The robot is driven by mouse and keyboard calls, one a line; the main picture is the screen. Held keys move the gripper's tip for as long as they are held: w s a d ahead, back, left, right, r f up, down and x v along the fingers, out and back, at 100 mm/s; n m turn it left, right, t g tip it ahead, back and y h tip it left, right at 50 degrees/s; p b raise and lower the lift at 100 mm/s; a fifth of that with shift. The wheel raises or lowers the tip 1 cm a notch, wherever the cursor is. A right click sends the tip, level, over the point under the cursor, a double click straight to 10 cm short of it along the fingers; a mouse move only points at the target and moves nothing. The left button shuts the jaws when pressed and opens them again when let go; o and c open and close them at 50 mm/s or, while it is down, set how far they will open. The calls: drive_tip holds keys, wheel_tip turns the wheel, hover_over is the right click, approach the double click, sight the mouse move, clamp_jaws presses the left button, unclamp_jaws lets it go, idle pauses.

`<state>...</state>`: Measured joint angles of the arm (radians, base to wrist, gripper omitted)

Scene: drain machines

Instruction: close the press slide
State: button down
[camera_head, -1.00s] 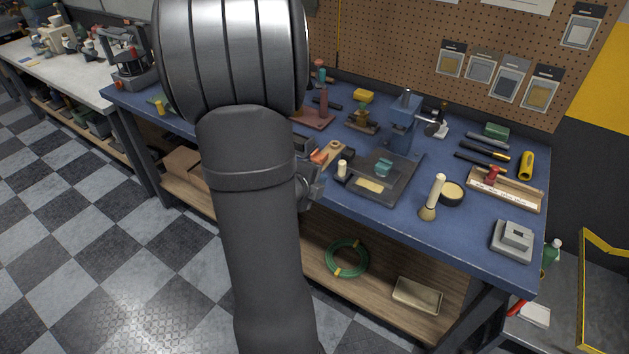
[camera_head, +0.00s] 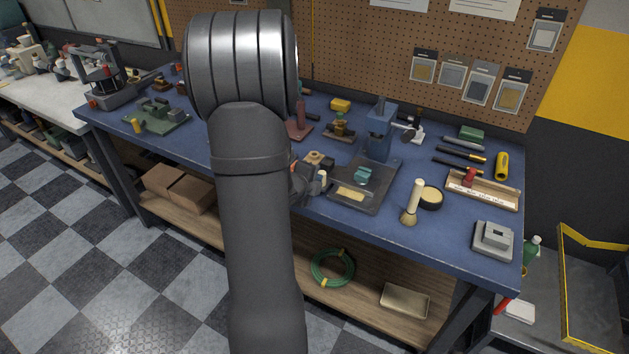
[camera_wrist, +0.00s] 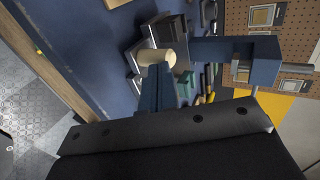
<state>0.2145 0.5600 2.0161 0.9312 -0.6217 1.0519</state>
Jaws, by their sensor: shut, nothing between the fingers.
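The blue press (camera_head: 379,135) stands on the blue bench with a dark base plate (camera_head: 382,195) and a teal block (camera_head: 363,175) on it. In the wrist view its blue frame (camera_wrist: 235,50) shows at the upper right and the teal block (camera_wrist: 185,80) right of the fingers. A cream knob (camera_head: 323,178) stands at the plate's left side. It also shows in the wrist view (camera_wrist: 155,57), just beyond my fingertips. My gripper (camera_head: 308,185) is shut and empty, close left of the knob. I cannot tell whether they touch. The slide's exact position is unclear.
A brush with a cream handle (camera_head: 413,200) and a round tin (camera_head: 430,197) stand right of the press. A grey block (camera_head: 492,239) sits at the bench's right corner. Brown fixtures (camera_head: 340,128) stand behind. My arm hides part of the bench.

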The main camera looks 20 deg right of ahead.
sight(323, 172)
drive_tip(key=w+d, duration=0.6)
drive_tip(key=shift+w+d, duration=0.1)
drive_tip(key=shift+w, duration=0.05)
drive_tip(key=s+a, duration=0.3)
drive_tip(key=shift+s+a+r, duration=0.1)
drive_tip(key=shift+a+r, duration=0.05)
drive_tip(key=shift+a, duration=0.05)
drive_tip(key=v, duration=0.9)
drive_tip(key=shift+s, duration=0.2)
drive_tip(key=shift+r, duration=0.1)
drive_tip(key=x, duration=0.9)
drive_tip(key=shift+w+d, duration=0.15)
drive_tip(key=shift+w, duration=0.05)
drive_tip(key=w+d, duration=0.3)
drive_tip(key=shift+f, duration=0.25)
drive_tip(key=shift+s+a, duration=0.1)
drive_tip(key=shift+a, duration=0.05)
